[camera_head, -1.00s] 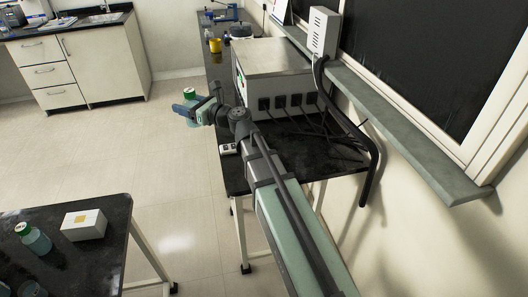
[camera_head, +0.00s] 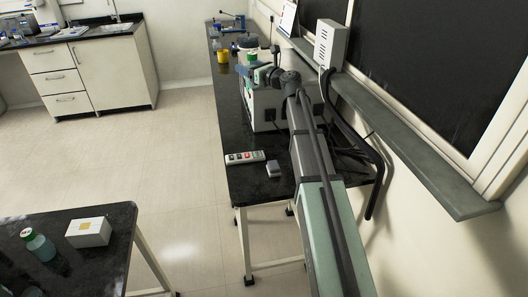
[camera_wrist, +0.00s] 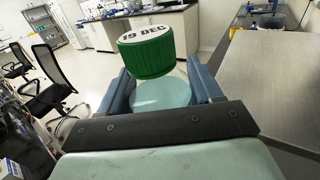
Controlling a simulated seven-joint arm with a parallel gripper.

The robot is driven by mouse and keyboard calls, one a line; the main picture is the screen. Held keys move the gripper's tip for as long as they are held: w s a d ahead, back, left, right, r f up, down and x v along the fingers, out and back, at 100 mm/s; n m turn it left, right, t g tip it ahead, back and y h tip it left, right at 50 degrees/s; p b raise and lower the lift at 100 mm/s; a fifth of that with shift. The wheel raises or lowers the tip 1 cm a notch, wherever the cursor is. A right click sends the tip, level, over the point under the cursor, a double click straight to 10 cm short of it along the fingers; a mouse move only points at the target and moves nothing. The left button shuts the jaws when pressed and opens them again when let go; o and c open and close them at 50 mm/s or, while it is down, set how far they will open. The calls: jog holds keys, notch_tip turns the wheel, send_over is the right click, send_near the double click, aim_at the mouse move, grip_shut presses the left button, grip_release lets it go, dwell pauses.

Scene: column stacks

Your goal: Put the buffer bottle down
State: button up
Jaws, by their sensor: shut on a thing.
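The buffer bottle has a green cap (camera_wrist: 148,52) marked "19 DEC" and a pale green body (camera_wrist: 160,94), seen between my fingers in the wrist view. My gripper (camera_wrist: 163,92) is shut on it. In the head view my gripper (camera_head: 262,74) holds the bottle (camera_head: 252,57) over the black bench (camera_head: 240,184), in front of or above the metal-topped box. I cannot tell its height there. The bottle's lower part is hidden. A similar green-capped bottle (camera_head: 40,246) stands on the near-left table.
The metal-topped box (camera_head: 264,107) is partly hidden by my arm; its top (camera_wrist: 262,75) fills the wrist view's right side. A power strip (camera_head: 245,157) and a small grey block (camera_head: 273,169) lie on the bench. A yellow cup (camera_head: 223,57) stands farther back.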

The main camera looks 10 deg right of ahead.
notch_tip(320, 180, down, 27)
jog(key=shift+f, duration=0.2)
dwell(0.6)
jog(key=shift+f, duration=0.15)
jog(key=o, duration=1.2)
jog(key=v, duration=1.1)
jog(key=shift+s, duration=0.15)
jog(key=shift+s+d, duration=0.25)
jog(key=shift+s, duration=0.1)
jog(key=shift+c, duration=0.3)
